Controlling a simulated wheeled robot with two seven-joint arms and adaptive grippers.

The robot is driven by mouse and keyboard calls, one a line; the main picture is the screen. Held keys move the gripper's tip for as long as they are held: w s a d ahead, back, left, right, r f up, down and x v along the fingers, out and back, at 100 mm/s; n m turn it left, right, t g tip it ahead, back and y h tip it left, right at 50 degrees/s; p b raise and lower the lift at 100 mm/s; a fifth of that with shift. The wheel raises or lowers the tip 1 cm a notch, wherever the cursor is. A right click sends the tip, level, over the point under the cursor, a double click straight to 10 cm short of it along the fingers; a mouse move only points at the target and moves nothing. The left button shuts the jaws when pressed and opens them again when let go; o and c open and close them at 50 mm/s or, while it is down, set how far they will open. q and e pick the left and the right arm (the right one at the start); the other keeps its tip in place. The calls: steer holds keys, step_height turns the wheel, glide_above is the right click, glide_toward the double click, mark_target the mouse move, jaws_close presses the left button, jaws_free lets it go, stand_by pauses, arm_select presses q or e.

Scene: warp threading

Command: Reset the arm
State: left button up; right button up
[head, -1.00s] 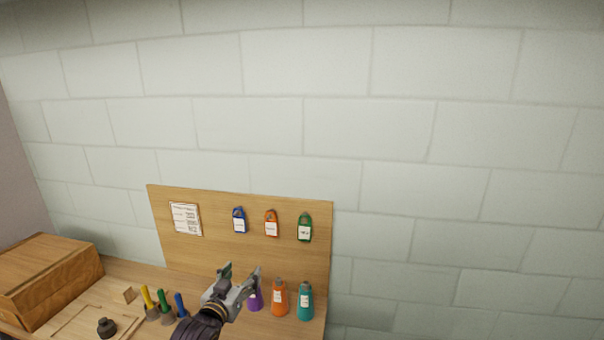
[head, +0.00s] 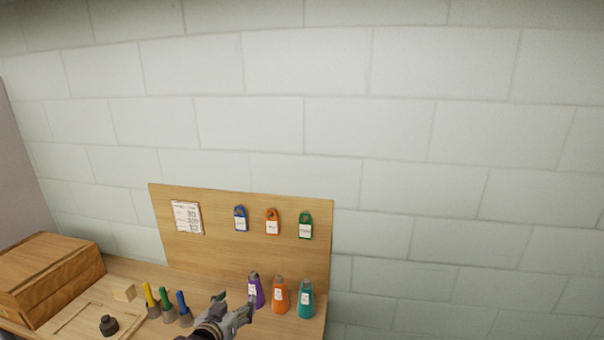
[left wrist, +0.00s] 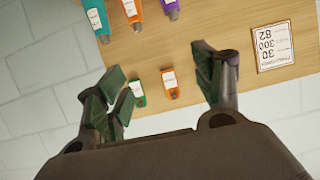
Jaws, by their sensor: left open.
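My left gripper (head: 236,300) is at the bottom of the head view, its two fingers spread with nothing between them. In the left wrist view the open fingers (left wrist: 165,84) frame part of the wooden board (left wrist: 185,50). The green tag (left wrist: 137,93) and orange tag (left wrist: 170,83) show between them, beyond the fingers. My right gripper is in neither view.
An upright board (head: 220,250) carries a printed card (head: 187,217) and three coloured tags. A wooden box (head: 45,272), several small items and a dark knob (head: 108,325) lie left.

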arm_select(q)
steer(key=s+a+f+g+y, duration=0.15)
steer(key=s+f+g, duration=0.4)
steer(key=s, duration=0.75)
steer(key=s+a+f+g+y, duration=0.1)
steer(key=s+a+f+g, duration=0.4)
steer(key=s, duration=0.7)
step_height(320, 180, down, 36)
steer(key=s+d+b, duration=0.2)
steer(key=s, duration=0.1)
steer(key=s+a+f+g, duration=0.1)
steer(key=s+a+f, duration=0.1)
steer(key=s+f, duration=0.9)
steer(key=s+a+f+g+b, duration=0.1)
steer(key=s+f, duration=0.9)
steer(key=s, duration=0.1)
steer(key=shift+s+a+f, duration=0.2)
steer(key=shift+a+f, duration=0.15)
steer(key=shift+a, duration=0.05)
